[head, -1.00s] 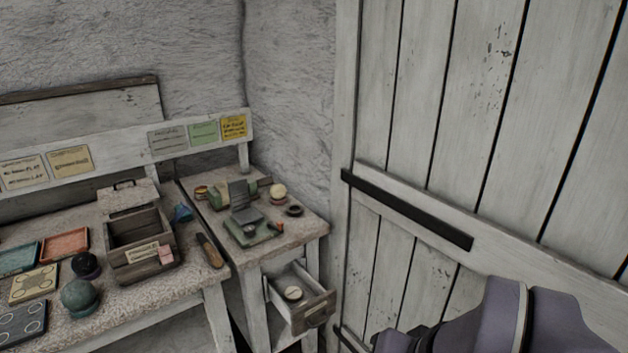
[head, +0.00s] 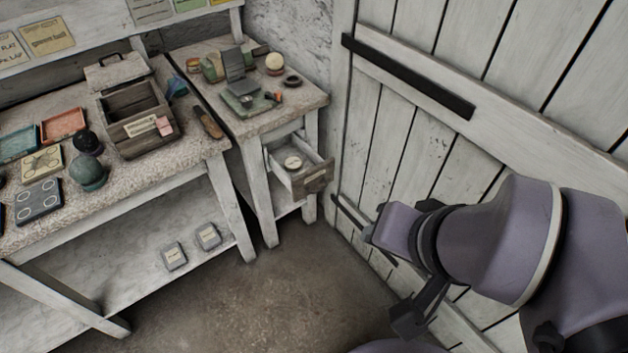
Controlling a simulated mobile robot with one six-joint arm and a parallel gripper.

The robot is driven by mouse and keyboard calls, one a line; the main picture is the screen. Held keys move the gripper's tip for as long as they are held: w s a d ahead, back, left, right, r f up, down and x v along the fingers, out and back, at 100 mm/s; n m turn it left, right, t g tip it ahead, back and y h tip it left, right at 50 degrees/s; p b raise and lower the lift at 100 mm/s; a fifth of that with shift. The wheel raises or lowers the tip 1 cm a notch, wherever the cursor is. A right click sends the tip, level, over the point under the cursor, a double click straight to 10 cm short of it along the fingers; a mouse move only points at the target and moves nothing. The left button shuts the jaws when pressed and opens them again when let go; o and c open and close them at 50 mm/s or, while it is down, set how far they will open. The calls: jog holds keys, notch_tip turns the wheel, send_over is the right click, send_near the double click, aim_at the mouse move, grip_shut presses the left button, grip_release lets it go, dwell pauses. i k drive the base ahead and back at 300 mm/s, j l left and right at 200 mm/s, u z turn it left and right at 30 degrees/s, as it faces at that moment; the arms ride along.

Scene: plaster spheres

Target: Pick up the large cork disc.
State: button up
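A round, pale disc-like thing (head: 292,162) lies in the open drawer (head: 312,178) of the small side table. It may be the large cork disc, but it is too small to tell its material. No other thing in view is clearly a large cork disc. My arm hangs at the right, in front of the plank door. A dark end part that looks like my gripper (head: 408,320) shows low in the picture, right of and nearer than the drawer and apart from it. Its fingers are not clear, and I see nothing held.
The side table (head: 310,101) carries a green device (head: 250,100), a dark ring (head: 292,81) and a pale ball (head: 274,62). The long bench at left holds a wooden box (head: 135,110), trays and balls. The plank door (head: 385,140) stands close at right. Floor (head: 270,300) is clear.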

aim_at(293, 164)
jog(key=i+j+z, duration=0.1)
jog(key=i+j, duration=0.4)
jog(key=j, duration=0.25)
jog(key=i+j+z, duration=0.15)
jog(key=i+j, duration=0.3)
jog(key=j, duration=0.3)
jog(key=z, duration=0.05)
